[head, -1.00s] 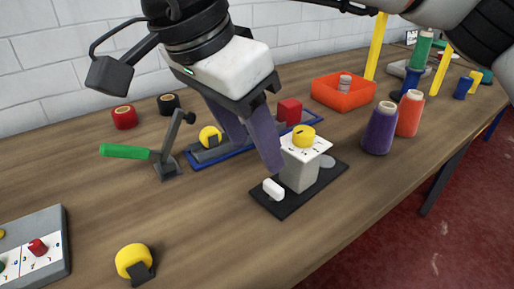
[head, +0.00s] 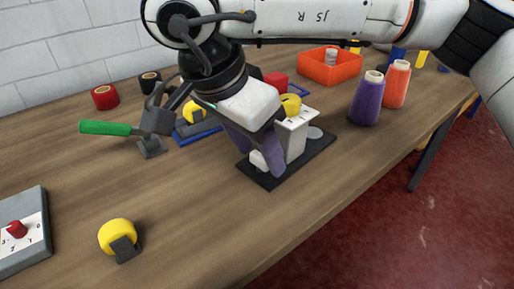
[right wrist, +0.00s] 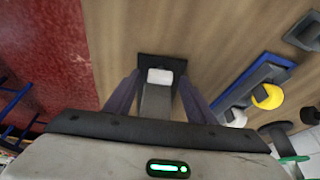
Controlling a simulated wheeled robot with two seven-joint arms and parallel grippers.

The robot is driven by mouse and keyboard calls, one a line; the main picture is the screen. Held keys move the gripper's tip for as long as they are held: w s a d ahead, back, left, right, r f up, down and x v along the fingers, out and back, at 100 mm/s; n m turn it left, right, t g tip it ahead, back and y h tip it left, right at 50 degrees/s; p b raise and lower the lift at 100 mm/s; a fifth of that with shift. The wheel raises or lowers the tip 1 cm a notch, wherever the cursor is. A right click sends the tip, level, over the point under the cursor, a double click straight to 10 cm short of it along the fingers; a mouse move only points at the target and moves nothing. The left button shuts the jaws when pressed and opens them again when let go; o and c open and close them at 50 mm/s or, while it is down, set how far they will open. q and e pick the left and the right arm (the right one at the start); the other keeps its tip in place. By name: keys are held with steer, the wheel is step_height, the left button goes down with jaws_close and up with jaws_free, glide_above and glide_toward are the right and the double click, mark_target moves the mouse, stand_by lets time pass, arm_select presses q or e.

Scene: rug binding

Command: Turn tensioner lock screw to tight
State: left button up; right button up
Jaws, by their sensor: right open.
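The tensioner is a grey block (head: 297,143) on a black base plate (head: 318,150). It has a white marked top and a yellow knob (head: 290,104) on it. A small white piece (head: 258,160) sits low at the block's front; it also shows in the right wrist view (right wrist: 160,76). I cannot tell which of these is the lock screw. My right gripper (head: 257,158) is open, pointing down, with its fingers on either side of the white piece. In the right wrist view the fingers (right wrist: 159,84) stand apart around it, without visible contact. My left gripper is not in view.
A lever with a green handle (head: 105,128) stands left of the gripper. A blue tray (head: 200,135) with a yellow knob lies behind. Purple (head: 366,100) and orange (head: 396,84) cones stand right. The front table is clear around a yellow roller (head: 117,236).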

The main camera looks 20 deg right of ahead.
steer(key=c, duration=1)
steer(key=shift+c, duration=0.2)
steer(key=shift+m, duration=0.3)
steer(key=m+g+p, duration=0.1)
steer(key=m, duration=0.2)
steer(key=shift+w+r, duration=0.1)
steer(key=shift+r, duration=0.05)
steer(key=m+g+p, duration=0.1)
steer(key=m, duration=0.1)
steer(key=shift+w+m+p, duration=0.1)
steer(key=shift+m+p, duration=0.2)
steer(key=shift+p, duration=0.05)
steer(key=m+g+p, duration=0.1)
steer(key=m+p, duration=0.1)
steer(key=m, duration=0.1)
steer(key=shift+w+m+g, duration=0.1)
steer(key=shift+m+g, duration=0.2)
steer(key=shift+g, duration=0.1)
steer(key=m+g+p, duration=0.1)
steer(key=m, duration=0.2)
steer(key=shift+w+y, duration=0.1)
steer(key=shift+y, duration=0.2)
steer(key=shift+d+m+p, duration=0.1)
steer(key=shift+m+p, duration=0.2)
steer(key=shift+m, duration=0.4)
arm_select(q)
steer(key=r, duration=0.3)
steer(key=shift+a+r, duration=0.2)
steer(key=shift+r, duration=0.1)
